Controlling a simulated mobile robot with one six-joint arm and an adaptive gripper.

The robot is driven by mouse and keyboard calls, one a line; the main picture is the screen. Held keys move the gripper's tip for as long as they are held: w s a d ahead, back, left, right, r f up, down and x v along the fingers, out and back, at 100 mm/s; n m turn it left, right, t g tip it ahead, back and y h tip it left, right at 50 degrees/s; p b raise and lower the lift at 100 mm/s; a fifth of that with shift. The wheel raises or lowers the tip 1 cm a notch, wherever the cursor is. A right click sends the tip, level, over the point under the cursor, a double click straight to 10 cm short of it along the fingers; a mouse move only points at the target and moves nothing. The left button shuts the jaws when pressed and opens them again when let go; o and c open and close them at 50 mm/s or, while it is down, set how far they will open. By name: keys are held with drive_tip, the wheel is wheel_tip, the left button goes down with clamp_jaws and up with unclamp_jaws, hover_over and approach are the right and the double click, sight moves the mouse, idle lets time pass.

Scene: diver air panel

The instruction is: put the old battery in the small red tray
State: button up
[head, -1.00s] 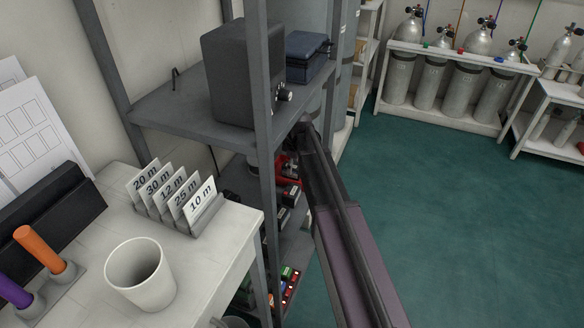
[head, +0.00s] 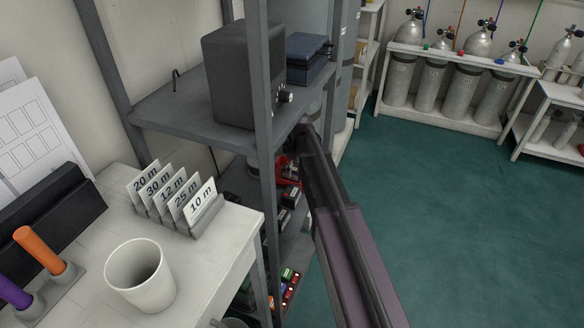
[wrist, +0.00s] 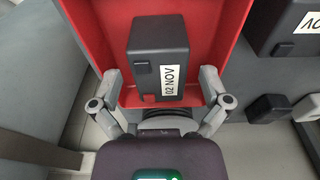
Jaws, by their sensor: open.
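A black battery (wrist: 160,60) with a white label reading "02 NOV" is in the small red tray (wrist: 225,35) in the wrist view. My gripper (wrist: 161,80) is open, with one finger on each side of the battery's near end. Gaps show between both fingers and the battery, and the fingers overlap the tray's near part. I cannot tell whether the battery touches the tray floor. In the head view, part of the red tray (head: 287,170) shows behind the shelf post, and my arm hides the gripper.
Another dark box (wrist: 285,25) with a white label stands right of the tray. In the head view, several small batteries (head: 290,196) sit on the grey rack's lower shelves. The rack's front post (head: 265,130) is close to my arm. Green floor to the right is clear.

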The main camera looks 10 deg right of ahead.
sight(295, 168)
drive_tip(key=shift+r, duration=0.2)
drive_tip(key=r+p, duration=0.7)
drive_tip(key=shift+s+d+r+p, duration=0.15)
drive_tip(key=shift+s+d+p, duration=0.15)
drive_tip(key=shift+d, duration=0.1)
idle(0.6)
drive_tip(key=s+m+h, duration=0.1)
drive_tip(key=s+m, duration=1)
drive_tip(key=s, duration=1.1)
drive_tip(key=shift+s+a+g, duration=0.35)
drive_tip(key=shift+s+g, duration=0.05)
